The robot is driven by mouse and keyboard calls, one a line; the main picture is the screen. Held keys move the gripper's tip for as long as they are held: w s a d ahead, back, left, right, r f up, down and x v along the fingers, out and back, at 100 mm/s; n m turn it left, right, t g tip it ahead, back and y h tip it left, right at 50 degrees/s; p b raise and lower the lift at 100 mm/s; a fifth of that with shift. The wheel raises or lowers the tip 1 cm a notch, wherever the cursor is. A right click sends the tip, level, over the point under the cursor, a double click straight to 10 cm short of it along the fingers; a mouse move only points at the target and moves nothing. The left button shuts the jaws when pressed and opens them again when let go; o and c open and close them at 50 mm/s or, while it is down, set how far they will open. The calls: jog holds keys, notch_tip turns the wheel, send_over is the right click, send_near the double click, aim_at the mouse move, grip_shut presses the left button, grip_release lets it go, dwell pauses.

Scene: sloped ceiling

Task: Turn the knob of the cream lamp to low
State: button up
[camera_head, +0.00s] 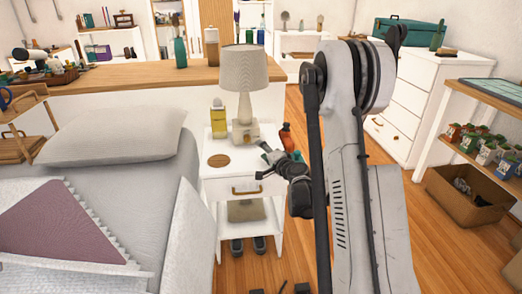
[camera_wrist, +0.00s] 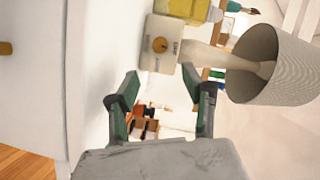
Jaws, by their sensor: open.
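The cream lamp (camera_head: 246,132) stands on the white nightstand (camera_head: 215,183) beside the bed, with a ribbed grey-beige shade (camera_head: 244,70). The wrist view shows it sideways, with its square base (camera_wrist: 154,60) at the top and its shade (camera_wrist: 271,66) at the right. The round orange-brown knob (camera_wrist: 159,45) sits on the base's face, with small marks around it too blurred to read. My gripper (camera_head: 268,150) is at the nightstand's front right, a little short of the lamp. In the wrist view its fingers (camera_wrist: 160,77) are spread and empty, apart from the knob.
A yellow bottle (camera_head: 219,122) stands left of the lamp, and a round wooden coaster (camera_head: 218,161) lies in front. An orange bottle (camera_head: 286,135) shows right of the lamp. The bed (camera_head: 130,180) is to the left. Wooden floor lies right of the nightstand.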

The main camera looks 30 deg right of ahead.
aim_at(248, 140)
jog(key=shift+s+a+r+n+g+p, duration=0.2)
jog(key=shift+a+r+n+g+p, duration=0.25)
jog(key=shift+r+n+p, duration=0.3)
jog(key=shift+s+a+r+n+g+h+p, duration=0.3)
jog(key=shift+n+h+p, duration=0.1)
jog(key=shift+n+p, duration=0.6)
jog(key=b+x, duration=0.3)
jog(key=x, duration=0.9)
jog(key=shift+w+d+f, duration=0.1)
jog(key=shift+w+f, duration=0.05)
jog(key=shift+f, duration=0.1)
jog(key=shift+w+d+f+b, duration=0.1)
jog(key=shift+w+b, duration=0.3)
jog(key=shift+w, duration=0.3)
grip_shut()
